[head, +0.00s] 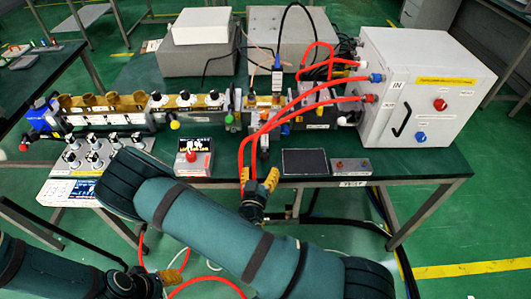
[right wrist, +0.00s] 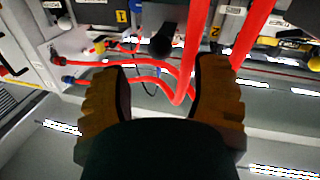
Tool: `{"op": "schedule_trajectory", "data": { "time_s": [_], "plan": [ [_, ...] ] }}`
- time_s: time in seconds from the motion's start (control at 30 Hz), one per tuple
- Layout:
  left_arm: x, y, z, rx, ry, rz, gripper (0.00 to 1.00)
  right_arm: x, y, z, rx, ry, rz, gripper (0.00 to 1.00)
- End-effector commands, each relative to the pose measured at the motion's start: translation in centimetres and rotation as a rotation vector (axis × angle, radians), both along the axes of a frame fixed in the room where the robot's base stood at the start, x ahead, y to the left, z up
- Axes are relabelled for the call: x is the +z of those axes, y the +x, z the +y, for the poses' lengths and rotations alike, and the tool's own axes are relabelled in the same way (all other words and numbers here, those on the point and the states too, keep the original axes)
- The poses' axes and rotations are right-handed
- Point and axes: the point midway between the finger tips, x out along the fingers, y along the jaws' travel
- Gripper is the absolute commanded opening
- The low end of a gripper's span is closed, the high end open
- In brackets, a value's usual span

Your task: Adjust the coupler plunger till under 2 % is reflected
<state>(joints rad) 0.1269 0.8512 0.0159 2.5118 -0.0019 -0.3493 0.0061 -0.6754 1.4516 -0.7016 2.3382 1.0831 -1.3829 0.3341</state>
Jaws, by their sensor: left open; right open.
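The waveguide line (head: 185,102) with the coupler section (head: 265,105) runs along the back of the bench. I cannot tell for sure which part is the coupler plunger. A round black knob (right wrist: 160,46) faces the open fingers in the right wrist view, apart from them. My right gripper (head: 259,180) is open and empty at the bench's front edge, below the coupler section. Its fingers also show in the right wrist view (right wrist: 160,88), with a red hose (right wrist: 187,50) passing in front. My left gripper (head: 158,278) is open, low, off the bench.
Red hoses (head: 300,97) run from the white cabinet (head: 415,90) across the bench and down its front edge near my right gripper. A console with knobs (head: 97,160) stands at the left. A dark pad (head: 305,162) and small switch box (head: 351,167) lie right of centre.

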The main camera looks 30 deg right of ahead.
Motion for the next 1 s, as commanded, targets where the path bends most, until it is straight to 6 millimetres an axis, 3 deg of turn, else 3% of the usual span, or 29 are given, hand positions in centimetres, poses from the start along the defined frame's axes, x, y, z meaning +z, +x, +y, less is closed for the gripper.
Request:
{"op": "schedule_trajectory", "data": {
  "time_s": [0.4,0.87,0.9,1.0],
  "plan": [
    [-0.3,-0.1,0.0,-0.001,0.0,0.002,0.49,-0.1,5.3,-4.9,-0.001,0.001,0.0,0.62],
    [-0.3,-0.1,0.0,-0.001,0.0,0.003,0.49,0.0,6.2,-5.8,-0.001,0.002,0.002,0.62],
    [-0.3,-0.1,0.0,-0.001,0.0,0.003,0.49,0.0,6.2,-5.8,-0.001,0.002,0.002,0.6],
    [-0.3,-0.1,0.0,-0.001,0.0,0.003,0.49,-0.1,6.2,-5.7,-0.001,0.002,0.002,0.25]
  ]
}}
